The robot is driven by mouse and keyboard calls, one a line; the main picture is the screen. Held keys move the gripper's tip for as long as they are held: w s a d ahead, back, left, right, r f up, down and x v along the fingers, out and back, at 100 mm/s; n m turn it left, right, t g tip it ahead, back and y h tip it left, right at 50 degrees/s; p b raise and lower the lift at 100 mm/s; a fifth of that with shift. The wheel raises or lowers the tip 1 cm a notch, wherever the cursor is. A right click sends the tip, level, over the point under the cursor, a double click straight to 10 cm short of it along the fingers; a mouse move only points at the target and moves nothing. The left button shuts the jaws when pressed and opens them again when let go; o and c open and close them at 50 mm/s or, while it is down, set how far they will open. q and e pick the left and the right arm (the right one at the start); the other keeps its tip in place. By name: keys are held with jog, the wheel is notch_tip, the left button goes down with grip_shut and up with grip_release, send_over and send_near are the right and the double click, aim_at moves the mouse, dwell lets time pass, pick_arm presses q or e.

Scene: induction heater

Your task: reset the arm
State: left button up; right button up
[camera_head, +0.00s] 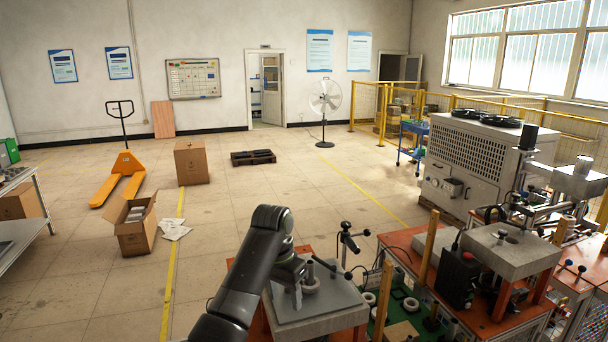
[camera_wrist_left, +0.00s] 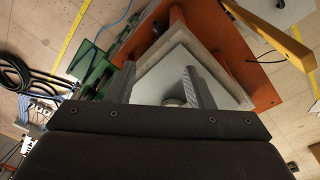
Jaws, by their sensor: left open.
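My left arm comes in from the bottom in the head view, and my left gripper (camera_head: 297,299) is over the grey plate (camera_head: 338,304) of the orange-based station. The gripper is open. I see nothing held. My right gripper is not in view.
A black-handled clamp (camera_head: 346,238) stands behind the plate. Pale rings (camera_head: 410,304) lie on a green tray to the right, near a wooden post (camera_head: 383,300). A larger machine (camera_head: 505,248) stands farther right. The floor to the left is mostly clear, with an open carton (camera_head: 136,236).

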pick_arm(q)
jog(key=s+a+f+n+t, duration=0.2)
jog(key=s+a+f+n, duration=0.3)
jog(key=s+a+f, duration=1.3)
jog(key=s+a+n+t+y, duration=0.1)
jog(key=s+a, duration=0.3)
jog(key=s, duration=0.8)
jog(key=s+a+n+y, duration=0.15)
jog(key=s+a, duration=0.25)
jog(key=s, duration=0.9)
notch_tip(320, 180, down, 34)
jog(key=a+r+g+b, duration=0.1)
jog(key=a+b, duration=0.1)
jog(key=b, duration=0.6)
jog(key=s+f+b, duration=0.3)
jog(key=s+f, duration=0.4)
jog(key=f, duration=0.3)
jog(key=s+d+f+g+b, duration=0.1)
jog(key=s+f+b, duration=0.2)
jog(key=s+f, duration=0.4)
notch_tip(320, 180, down, 4)
jog(key=shift+s+d+f, duration=0.2)
jog(key=shift+s+d, duration=0.1)
jog(key=shift+s, duration=0.05)
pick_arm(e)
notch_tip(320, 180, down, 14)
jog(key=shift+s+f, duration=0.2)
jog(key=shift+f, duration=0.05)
